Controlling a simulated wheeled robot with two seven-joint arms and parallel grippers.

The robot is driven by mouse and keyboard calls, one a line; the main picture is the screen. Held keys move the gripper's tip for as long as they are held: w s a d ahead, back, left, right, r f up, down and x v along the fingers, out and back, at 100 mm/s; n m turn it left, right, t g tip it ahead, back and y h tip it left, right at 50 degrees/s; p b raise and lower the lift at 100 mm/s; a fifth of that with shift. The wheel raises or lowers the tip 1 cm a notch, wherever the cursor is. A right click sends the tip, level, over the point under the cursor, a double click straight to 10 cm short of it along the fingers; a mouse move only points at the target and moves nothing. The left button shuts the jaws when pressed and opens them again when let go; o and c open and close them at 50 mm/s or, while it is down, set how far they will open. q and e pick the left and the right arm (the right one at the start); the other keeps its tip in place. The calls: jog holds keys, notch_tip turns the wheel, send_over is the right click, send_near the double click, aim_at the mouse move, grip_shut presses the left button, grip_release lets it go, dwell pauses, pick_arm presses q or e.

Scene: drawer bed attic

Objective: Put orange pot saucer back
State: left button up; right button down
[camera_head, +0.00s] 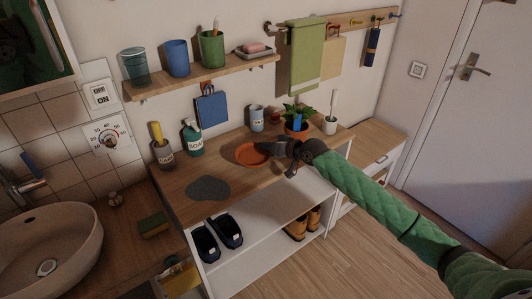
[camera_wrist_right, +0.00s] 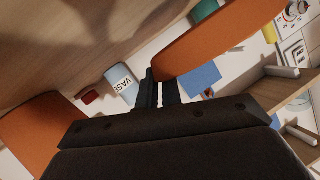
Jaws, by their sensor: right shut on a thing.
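The orange pot saucer (camera_head: 250,154) is a shallow round dish over the wooden top of the shelf unit, left of my right gripper (camera_head: 274,150). My right gripper is shut on its rim. In the right wrist view the saucer (camera_wrist_right: 218,38) runs up from the fingertips (camera_wrist_right: 160,88). I cannot tell whether it touches the wood. The orange plant pot (camera_head: 297,132), with a green plant and a blue tag, stands to the right behind the gripper. Part of the orange pot shows at the left of the wrist view (camera_wrist_right: 40,130). My left gripper is not in view.
A grey mat (camera_head: 208,188) lies front left on the unit top (camera_head: 185,208). A soap bottle (camera_head: 192,140), a vase cup (camera_head: 257,118) and a white brush holder (camera_head: 330,125) stand along the back. A wall shelf (camera_head: 205,76) hangs above. The wood around the mat is clear.

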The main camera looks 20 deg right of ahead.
aim_at(266, 153)
jog(key=shift+a+f, duration=0.1)
jog(key=shift+f, duration=0.2)
notch_tip(266, 153, down, 2)
jog(key=shift+p, duration=0.4)
jog(key=shift+f, duration=0.75)
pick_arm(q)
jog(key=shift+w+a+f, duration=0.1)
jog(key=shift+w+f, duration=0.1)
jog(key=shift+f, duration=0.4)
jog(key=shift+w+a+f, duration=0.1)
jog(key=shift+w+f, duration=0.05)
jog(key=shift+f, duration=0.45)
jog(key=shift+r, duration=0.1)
pick_arm(e)
jog(key=c, duration=1.6)
grip_release()
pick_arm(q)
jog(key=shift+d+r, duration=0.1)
pick_arm(e)
jog(key=shift+o, duration=0.2)
